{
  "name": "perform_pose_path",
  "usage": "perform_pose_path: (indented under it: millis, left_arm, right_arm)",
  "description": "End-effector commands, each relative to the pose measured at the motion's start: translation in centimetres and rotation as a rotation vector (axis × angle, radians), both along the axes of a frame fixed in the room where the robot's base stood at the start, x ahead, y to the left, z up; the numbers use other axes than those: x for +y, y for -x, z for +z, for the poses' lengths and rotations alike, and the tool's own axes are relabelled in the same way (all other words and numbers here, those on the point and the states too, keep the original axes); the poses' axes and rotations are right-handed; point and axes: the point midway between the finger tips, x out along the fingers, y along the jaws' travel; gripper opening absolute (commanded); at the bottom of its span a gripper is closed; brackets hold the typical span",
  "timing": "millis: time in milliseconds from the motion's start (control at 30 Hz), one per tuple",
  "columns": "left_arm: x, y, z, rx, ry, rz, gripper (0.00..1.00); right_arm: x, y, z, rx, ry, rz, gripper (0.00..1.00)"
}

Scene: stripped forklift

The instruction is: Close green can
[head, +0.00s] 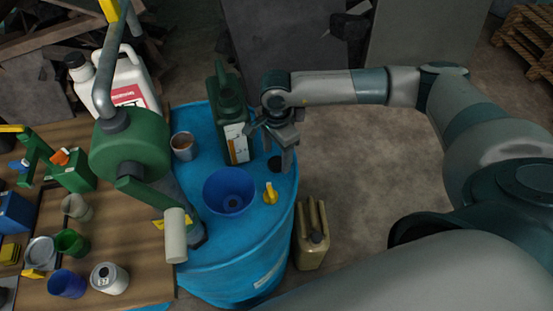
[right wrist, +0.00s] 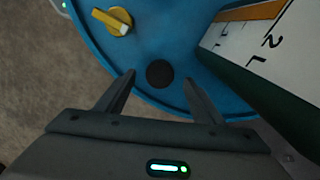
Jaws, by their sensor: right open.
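A green can (head: 236,140) with a white and orange label stands upright on the blue barrel. Its side and label also show at the right of the right wrist view (right wrist: 265,55). A small black round cap (head: 275,163) lies on the barrel top beside the can. My right gripper (head: 271,146) is open and empty, just right of the can and above the cap. In the right wrist view the cap (right wrist: 159,73) shows between the two fingertips, apart from both. I cannot tell whether the can's mouth is covered. My left gripper is not in view.
The blue barrel (head: 240,265) also bears a blue funnel (head: 229,190), a yellow valve handle (head: 270,194) and a brown cup (head: 184,146). A green pump with a pipe (head: 130,150) stands left. A tan canister (head: 311,235) stands on the floor. The wooden table is crowded.

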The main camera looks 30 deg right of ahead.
Motion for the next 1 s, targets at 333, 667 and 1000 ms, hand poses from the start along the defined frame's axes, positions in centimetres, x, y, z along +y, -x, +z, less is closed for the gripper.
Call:
perform_pose_path:
  millis: [333,667,1000]
  left_arm:
    - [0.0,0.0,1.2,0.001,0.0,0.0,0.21]
    - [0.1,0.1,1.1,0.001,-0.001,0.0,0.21]
    - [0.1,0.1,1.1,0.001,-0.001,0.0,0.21]
  right_arm:
    - [0.0,0.0,-2.2,-0.001,0.0,0.001,0.62]
    - [0.0,0.0,-2.2,-0.001,0.0,0.0,0.62]
    - [0.0,0.0,-2.2,-0.001,0.0,0.0,0.2]
